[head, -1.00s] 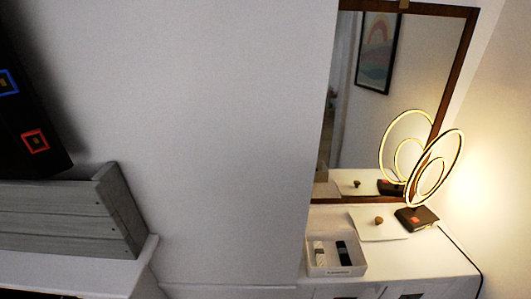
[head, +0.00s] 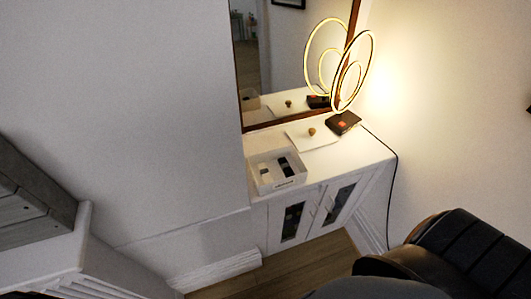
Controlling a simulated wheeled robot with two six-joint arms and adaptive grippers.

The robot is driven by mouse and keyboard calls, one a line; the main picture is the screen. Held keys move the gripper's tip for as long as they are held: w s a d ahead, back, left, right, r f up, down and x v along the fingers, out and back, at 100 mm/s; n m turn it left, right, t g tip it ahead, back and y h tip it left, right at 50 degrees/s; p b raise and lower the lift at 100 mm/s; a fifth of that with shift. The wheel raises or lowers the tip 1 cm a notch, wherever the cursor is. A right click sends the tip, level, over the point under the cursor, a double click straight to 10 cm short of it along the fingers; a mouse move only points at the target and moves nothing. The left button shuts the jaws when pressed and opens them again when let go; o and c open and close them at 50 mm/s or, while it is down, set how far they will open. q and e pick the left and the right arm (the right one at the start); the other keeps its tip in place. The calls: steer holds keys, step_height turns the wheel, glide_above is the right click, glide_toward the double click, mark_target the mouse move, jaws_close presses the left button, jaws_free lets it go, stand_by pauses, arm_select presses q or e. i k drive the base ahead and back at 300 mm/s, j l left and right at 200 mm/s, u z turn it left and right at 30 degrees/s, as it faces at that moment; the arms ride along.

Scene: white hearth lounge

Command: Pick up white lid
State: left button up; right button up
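The white lid (head: 318,140) is a flat, thin white panel with a small round brown knob (head: 312,131) on top. It lies on the white cabinet top (head: 352,156), between the open white box and the lamp base. The open white box (head: 278,183) stands at the cabinet's left end, with a dark item and a pale item inside. The lid lies apart from the box. Neither of my grippers shows in the head view.
A lit ring lamp (head: 344,108) on a dark base stands behind the lid, before a brown-framed mirror (head: 280,50). Its cord hangs down the cabinet's right side. A dark ribbed object (head: 470,245) fills the lower right. Some wooden floor (head: 325,262) shows below the cabinet.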

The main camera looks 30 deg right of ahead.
mark_target(313, 135)
steer(key=z, duration=1.3)
